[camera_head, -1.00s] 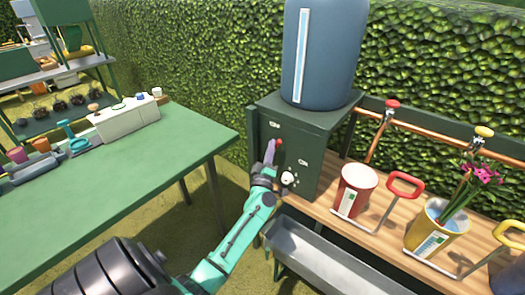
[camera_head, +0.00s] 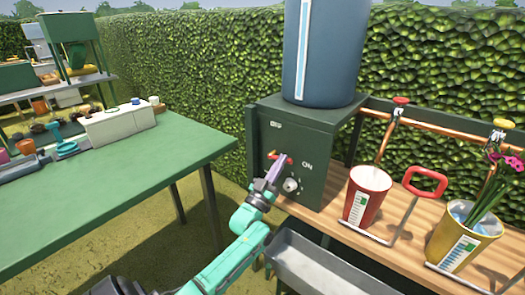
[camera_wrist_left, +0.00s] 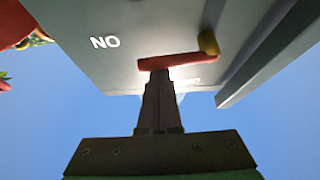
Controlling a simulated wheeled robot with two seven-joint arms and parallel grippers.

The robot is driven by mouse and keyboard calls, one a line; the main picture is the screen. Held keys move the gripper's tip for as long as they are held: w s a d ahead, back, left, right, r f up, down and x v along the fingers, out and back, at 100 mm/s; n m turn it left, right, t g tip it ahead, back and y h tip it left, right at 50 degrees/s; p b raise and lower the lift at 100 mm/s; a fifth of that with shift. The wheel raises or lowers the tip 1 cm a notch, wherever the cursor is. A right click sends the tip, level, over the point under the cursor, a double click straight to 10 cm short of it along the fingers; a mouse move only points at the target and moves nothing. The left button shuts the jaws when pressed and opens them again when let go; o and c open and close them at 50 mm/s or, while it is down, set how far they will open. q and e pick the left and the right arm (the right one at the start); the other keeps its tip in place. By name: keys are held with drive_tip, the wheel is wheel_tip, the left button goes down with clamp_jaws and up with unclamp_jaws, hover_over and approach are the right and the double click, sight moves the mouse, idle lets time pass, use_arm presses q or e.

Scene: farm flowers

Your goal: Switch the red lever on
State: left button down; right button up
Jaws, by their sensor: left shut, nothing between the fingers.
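The red lever (camera_head: 283,159) is on the front of the dark green box, with a brass-coloured pivot at its left end. It lies near horizontal, between the OFF label (camera_head: 276,125) above and the ON label (camera_head: 307,165) at its right. My left gripper (camera_head: 279,165) is shut and empty, its tip at the lever and partly covering it. In the left wrist view, which is upside down, the fingertips (camera_wrist_left: 157,76) appear to touch the red lever (camera_wrist_left: 178,61) near its free end; the brass pivot (camera_wrist_left: 208,43) is clear. My right gripper is not in view.
A blue tank (camera_head: 325,55) stands on the green box (camera_head: 325,135). A metal trough (camera_head: 325,268) is below. A wooden bench (camera_head: 405,215) with a red bucket (camera_head: 366,198) and a yellow bucket (camera_head: 463,240) is right. A green table (camera_head: 120,175) is left.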

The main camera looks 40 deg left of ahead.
use_arm(q)
drive_tip(key=shift+f+m+h+b, duration=0.35)
drive_tip(key=shift+m+h+b, duration=0.1)
drive_tip(key=shift+m+h, duration=0.65)
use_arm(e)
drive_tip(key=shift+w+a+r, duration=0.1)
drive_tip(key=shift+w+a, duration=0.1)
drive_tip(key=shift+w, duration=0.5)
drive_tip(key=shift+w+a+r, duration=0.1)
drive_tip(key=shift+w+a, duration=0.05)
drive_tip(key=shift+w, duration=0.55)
use_arm(q)
drive_tip(key=shift+y, duration=0.3)
